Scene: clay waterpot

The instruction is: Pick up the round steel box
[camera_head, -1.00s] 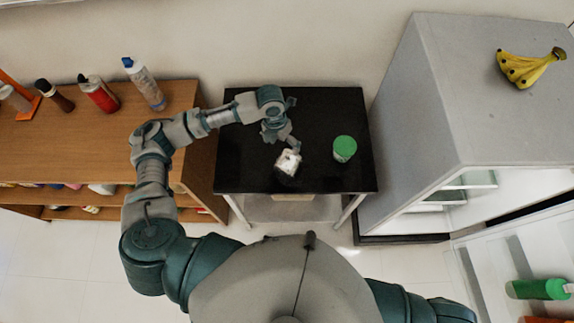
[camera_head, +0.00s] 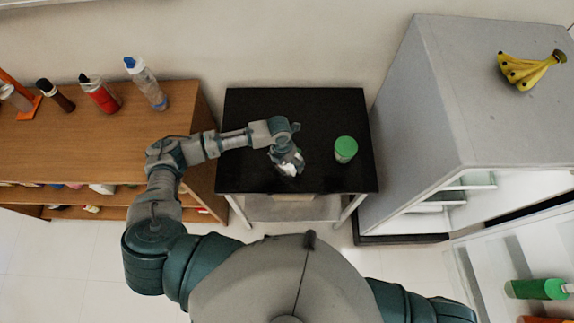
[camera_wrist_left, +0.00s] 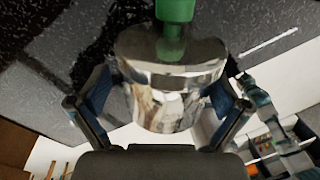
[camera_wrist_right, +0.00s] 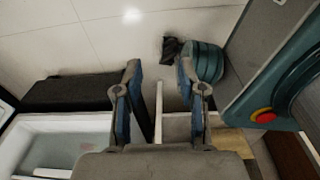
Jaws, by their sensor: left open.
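The round steel box (camera_head: 290,169) stands on the black table (camera_head: 245,178), partly hidden by my left gripper (camera_head: 287,162) in the head view. In the left wrist view the shiny steel box (camera_wrist_left: 168,88) fills the space between the two fingers of my left gripper (camera_wrist_left: 160,98). Those fingers are open, one on each side of it; whether they touch it I cannot tell. My right gripper (camera_wrist_right: 158,78) is open and empty in the right wrist view, above the floor area; it does not show in the head view.
A green can (camera_head: 346,149) stands right of the box; it also shows in the left wrist view (camera_wrist_left: 175,10). A brown shelf (camera_head: 110,145) with bottles is at left. A grey fridge (camera_head: 440,110) with bananas (camera_head: 528,70) on top is at right. The table's back is clear.

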